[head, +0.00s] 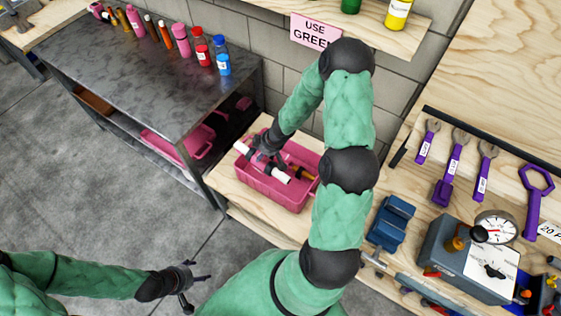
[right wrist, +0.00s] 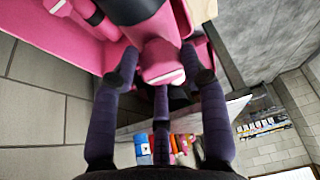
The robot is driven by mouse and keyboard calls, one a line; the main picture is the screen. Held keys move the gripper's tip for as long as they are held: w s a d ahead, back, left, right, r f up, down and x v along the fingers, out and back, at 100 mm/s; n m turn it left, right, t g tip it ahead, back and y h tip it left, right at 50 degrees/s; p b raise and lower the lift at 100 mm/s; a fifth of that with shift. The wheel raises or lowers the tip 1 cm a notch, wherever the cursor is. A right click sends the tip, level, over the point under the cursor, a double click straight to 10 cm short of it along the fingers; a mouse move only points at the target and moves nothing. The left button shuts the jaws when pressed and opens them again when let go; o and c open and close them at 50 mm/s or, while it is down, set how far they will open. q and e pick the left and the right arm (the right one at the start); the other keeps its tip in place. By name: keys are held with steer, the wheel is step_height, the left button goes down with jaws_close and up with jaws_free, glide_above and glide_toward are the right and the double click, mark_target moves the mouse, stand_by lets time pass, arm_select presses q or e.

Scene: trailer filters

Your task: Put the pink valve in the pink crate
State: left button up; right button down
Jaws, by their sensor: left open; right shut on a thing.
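The pink crate (head: 272,190) sits on the low wooden surface between the dark metal table and the workbench. My right gripper (head: 263,158) is over the crate's left part, pointing down. It is shut on the pink valve, whose white ends (head: 281,177) show on both sides of the gripper. In the right wrist view, the valve's pink body (right wrist: 163,58) is between the fingers, with a pink crate wall at upper left. I cannot tell whether the valve touches the crate's floor. My left gripper (head: 188,277) is open and empty over the floor at lower left.
An orange-brown item shows inside the crate. The dark table (head: 140,75) holds several bottles and tools at its back. A pink bin (head: 185,142) sits on its lower shelf. A blue vise (head: 391,222) and a gauge box (head: 468,250) stand on the right workbench.

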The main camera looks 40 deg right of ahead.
steer(key=shift+n, duration=0.6)
steer(key=s+d+f, duration=0.2)
steer(key=f, duration=0.1)
steer(key=s+d+f, duration=0.1)
steer(key=shift+f, duration=0.25)
step_height(320, 180, down, 10)
steer(key=b, duration=0.6)
steer(key=shift+s+f, duration=0.1)
steer(key=shift+s, duration=0.05)
steer(key=shift+f, duration=0.15)
steer(key=c, duration=0.7)
jaws_free()
steer(key=shift+o, duration=0.2)
steer(key=p+v, duration=0.7)
steer(key=v, duration=0.5)
steer(key=shift+d+r, duration=0.2)
